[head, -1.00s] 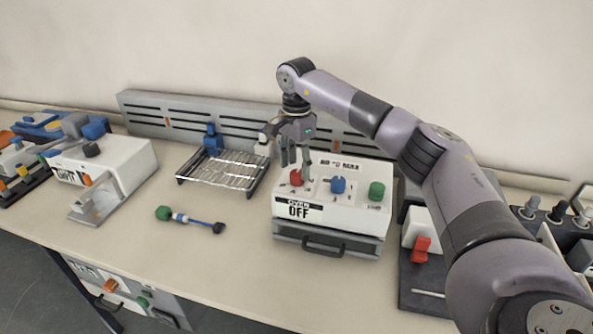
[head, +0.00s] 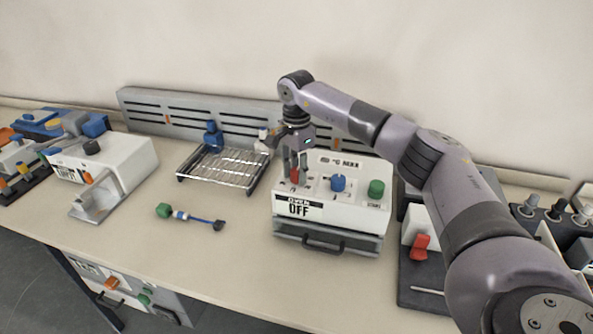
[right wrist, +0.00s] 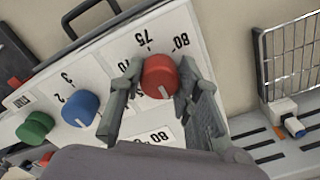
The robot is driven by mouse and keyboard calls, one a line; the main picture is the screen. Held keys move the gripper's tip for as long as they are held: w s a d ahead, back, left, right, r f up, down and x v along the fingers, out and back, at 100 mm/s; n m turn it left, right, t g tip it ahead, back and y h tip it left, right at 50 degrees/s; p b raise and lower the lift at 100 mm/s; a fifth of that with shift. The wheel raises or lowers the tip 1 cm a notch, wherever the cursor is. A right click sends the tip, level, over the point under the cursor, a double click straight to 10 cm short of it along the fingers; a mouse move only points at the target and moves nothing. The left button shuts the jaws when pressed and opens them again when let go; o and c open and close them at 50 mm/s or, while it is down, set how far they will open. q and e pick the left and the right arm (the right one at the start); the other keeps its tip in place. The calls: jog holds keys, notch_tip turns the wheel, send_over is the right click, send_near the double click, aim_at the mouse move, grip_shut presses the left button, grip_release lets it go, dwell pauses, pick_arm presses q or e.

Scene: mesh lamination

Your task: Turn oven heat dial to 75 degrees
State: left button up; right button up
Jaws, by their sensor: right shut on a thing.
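The oven (head: 340,213) is a white box marked "OVEN" and "OFF", with a drawer-like front below. On its sloped top are a red dial (head: 295,176), a blue dial (head: 338,184) and a green dial (head: 376,188). My right gripper (head: 293,178) is down on the red dial, its fingers around it. In the right wrist view the red dial (right wrist: 160,76) sits between the fingers of the gripper (right wrist: 158,92). Numbers 75 and 80 show beyond it. A white mark on its face points toward the bottom of the picture. My left gripper is not in view.
A wire rack (head: 222,168) stands left of the oven. A green-ended tool (head: 190,216) lies in front of the rack. A white machine (head: 105,165) stands further left. A dark unit with a red switch (head: 419,247) stands right of the oven. The front table strip is mostly clear.

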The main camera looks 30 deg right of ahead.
jog(key=c, duration=0.4)
jog(key=shift+c, duration=0.2)
